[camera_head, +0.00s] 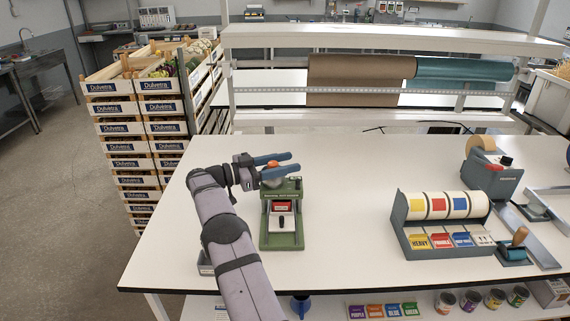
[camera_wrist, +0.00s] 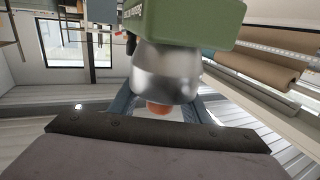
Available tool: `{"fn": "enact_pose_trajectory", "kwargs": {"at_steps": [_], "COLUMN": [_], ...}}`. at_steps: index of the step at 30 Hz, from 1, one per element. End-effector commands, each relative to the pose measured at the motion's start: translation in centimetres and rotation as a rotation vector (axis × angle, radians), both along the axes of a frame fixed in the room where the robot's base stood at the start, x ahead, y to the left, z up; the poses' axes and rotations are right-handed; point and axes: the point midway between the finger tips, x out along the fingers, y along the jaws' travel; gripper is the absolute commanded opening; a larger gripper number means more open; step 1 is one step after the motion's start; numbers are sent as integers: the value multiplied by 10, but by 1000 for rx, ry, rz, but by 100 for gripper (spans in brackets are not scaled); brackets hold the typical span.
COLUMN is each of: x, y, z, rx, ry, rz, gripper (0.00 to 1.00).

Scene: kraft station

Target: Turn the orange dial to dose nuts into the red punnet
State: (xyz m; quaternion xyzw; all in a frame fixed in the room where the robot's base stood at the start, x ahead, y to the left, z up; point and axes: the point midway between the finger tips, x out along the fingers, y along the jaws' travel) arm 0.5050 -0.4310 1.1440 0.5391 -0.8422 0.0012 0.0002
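The green dispenser (camera_head: 283,240) stands upright on the white table, with a silver dome (camera_wrist: 165,72) on its upper part. The orange dial (camera_head: 272,164) sits by the dome; it also shows in the wrist view (camera_wrist: 158,109). My gripper (camera_head: 285,162) is at the dispenser's top, its blue fingers spread either side of the dial. In the wrist view gaps show between the dial and both fingers. A small red piece with a pale label (camera_head: 283,206) sits inside the dispenser's frame; I cannot tell whether it is the red punnet. A black lever or slot shows below it.
A label dispenser (camera_head: 440,235) with coloured rolls, a tape dispenser (camera_head: 490,175) and a hand roller (camera_head: 515,247) stand at the right. A grey tray (camera_head: 205,262) is partly hidden behind my arm. The table between the two dispensers is clear. Stacked crates (camera_head: 140,150) stand at the left.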

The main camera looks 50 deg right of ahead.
Motion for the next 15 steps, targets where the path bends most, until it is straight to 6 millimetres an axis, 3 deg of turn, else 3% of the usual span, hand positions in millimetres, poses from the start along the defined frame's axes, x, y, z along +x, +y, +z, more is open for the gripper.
{"fn": "enact_pose_trajectory", "kwargs": {"at_steps": [8, 15], "x": [4, 17], "y": [7, 34], "z": [-3, -4], "rx": [1, 0], "ry": [0, -2], "rz": [3, 3], "gripper": [43, 43]}}
